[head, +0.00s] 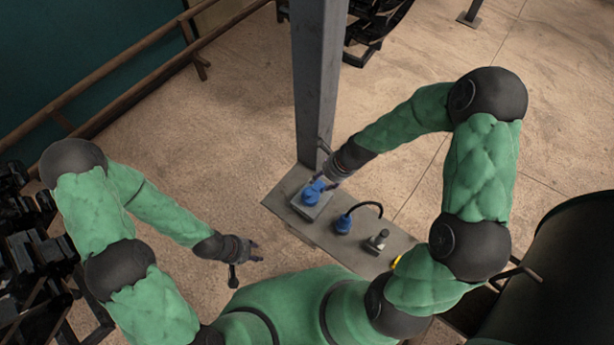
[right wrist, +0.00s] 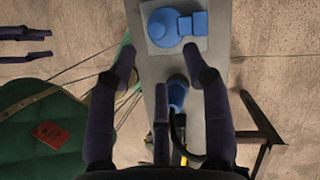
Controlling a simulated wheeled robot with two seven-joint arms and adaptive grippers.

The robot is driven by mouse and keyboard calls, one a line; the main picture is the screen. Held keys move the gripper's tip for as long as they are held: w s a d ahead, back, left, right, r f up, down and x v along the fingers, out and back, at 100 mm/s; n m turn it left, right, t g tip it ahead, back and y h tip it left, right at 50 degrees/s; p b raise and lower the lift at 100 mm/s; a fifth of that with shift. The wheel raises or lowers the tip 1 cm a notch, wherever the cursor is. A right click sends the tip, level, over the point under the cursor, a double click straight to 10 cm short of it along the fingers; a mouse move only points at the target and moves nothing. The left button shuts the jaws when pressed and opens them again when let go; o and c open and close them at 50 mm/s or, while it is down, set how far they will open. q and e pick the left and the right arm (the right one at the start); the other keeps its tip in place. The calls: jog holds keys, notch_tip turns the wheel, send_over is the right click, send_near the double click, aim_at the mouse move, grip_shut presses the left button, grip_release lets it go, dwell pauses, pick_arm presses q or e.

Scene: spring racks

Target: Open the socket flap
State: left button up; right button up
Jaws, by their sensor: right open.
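The blue socket (head: 311,194) sits on a light grey square plate on a grey board. In the right wrist view the socket's round blue flap (right wrist: 165,27) lies at the top, with a square blue part beside it. The flap looks flat over the socket, though its angle is hard to tell. My right gripper (right wrist: 160,64) is open and empty, its spread fingers pointing towards the socket with a gap before it. In the head view, it is just behind the socket, partly hidden. My left gripper (head: 256,252) is open and empty, left of the board, away from the socket.
A blue plug (head: 343,224) with a black cable stands on the board (head: 283,196), beside a grey switch-like part (head: 377,241). A grey post (head: 318,80) rises at the board's far edge. A dark barrel-like body (head: 560,265) is at right.

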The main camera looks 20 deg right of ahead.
aim_at(309, 193)
jog(key=b+x, duration=0.1)
jog(key=x, duration=0.2)
jog(key=b+x, duration=0.1)
jog(key=x, duration=0.4)
jog(key=shift+s+a+f+b, duration=0.15)
jog(key=shift+s+f+b, duration=0.15)
jog(key=shift+f+b, duration=0.1)
jog(key=shift+a+f, duration=0.25)
jog(key=shift+f, duration=0.3)
jog(key=shift+w+f, duration=0.15)
jog(key=shift+w, duration=0.05)
jog(key=shift+a, duration=0.1)
grip_shut()
